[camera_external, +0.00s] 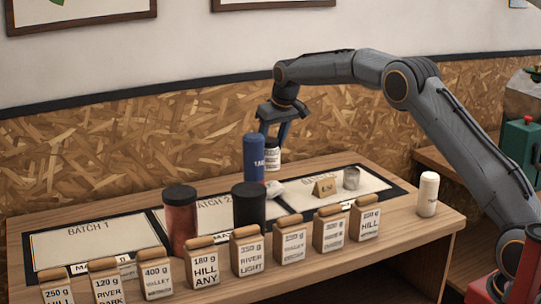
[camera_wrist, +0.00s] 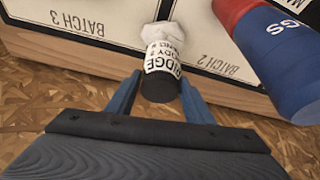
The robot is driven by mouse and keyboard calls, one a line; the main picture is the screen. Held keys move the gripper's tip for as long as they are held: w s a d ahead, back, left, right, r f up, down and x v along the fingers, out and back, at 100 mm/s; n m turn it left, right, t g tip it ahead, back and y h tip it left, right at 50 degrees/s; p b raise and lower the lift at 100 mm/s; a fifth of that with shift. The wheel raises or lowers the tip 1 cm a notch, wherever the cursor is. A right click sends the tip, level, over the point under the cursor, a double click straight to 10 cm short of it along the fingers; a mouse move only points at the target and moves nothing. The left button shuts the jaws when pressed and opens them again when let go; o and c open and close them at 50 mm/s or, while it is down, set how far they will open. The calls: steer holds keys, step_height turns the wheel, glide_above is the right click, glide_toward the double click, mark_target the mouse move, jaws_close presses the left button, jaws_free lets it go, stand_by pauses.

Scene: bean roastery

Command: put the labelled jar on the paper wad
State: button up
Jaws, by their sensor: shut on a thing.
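My gripper (camera_external: 273,138) is shut on the labelled jar (camera_external: 272,156), a small white-labelled jar with dark ends. In the wrist view the jar (camera_wrist: 161,58) sits between both fingers, and its label reads "RIDGE" on one line. The paper wad (camera_external: 275,189) is a crumpled white lump on the table near the Batch 2 and Batch 3 sheets. In the external view the jar hangs above the wad with a gap between them. In the wrist view the wad (camera_wrist: 155,32) shows just beyond the jar, which partly covers it.
A tall blue canister (camera_external: 254,158) stands close left of the jar. A black canister (camera_external: 248,207) and a red-brown one (camera_external: 180,220) stand in front. Several labelled bags (camera_external: 248,252) line the front edge. A grey cup (camera_external: 351,178) and white bottle (camera_external: 428,193) stand right.

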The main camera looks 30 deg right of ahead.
mark_target(270, 160)
steer(key=shift+f+p, duration=0.65)
steer(key=shift+f, duration=1.85)
steer(key=shift+f, duration=0.15)
steer(key=o, duration=1.2)
steer(key=b+v, duration=0.2)
steer(key=v, duration=1)
steer(key=shift+d, duration=0.1)
